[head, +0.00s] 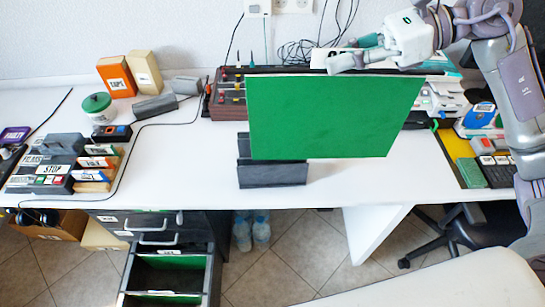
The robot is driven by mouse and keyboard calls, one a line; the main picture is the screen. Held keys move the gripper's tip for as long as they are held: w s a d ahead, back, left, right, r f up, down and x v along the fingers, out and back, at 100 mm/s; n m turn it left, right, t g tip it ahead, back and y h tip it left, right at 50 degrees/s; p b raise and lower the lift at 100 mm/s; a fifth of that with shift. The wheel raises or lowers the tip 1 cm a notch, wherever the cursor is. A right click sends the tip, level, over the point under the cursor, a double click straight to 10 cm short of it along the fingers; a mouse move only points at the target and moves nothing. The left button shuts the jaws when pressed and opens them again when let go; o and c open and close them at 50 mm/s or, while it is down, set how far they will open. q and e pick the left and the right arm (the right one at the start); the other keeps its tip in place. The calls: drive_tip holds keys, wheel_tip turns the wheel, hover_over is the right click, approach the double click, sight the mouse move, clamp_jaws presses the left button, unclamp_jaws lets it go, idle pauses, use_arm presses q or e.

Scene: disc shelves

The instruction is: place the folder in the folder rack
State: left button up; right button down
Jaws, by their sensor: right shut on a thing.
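The folder (335,116) is a large flat green sheet, held upright and slightly tilted in the head view. My right gripper (348,61) is shut on its top edge. The folder rack (272,175) is a small black stand on the white desk. The folder's lower left part overlaps the rack in the picture and hides some of it. I cannot tell whether the folder touches the rack or hangs in front of it. My left gripper is not in view.
A dark box with knobs (228,101) stands behind the folder. Labelled trays (70,168) and a green-lidded jar (99,106) are at the left. An open drawer (170,275) holds green folders below. The desk (180,180) is clear left of the rack.

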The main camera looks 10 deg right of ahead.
drive_tip(key=w+a+f+p, duration=0.5)
drive_tip(key=w+f, duration=0.5)
drive_tip(key=shift+w+a+f+p, duration=0.2)
drive_tip(key=shift+f+p, duration=0.1)
drive_tip(key=shift+f, duration=0.1)
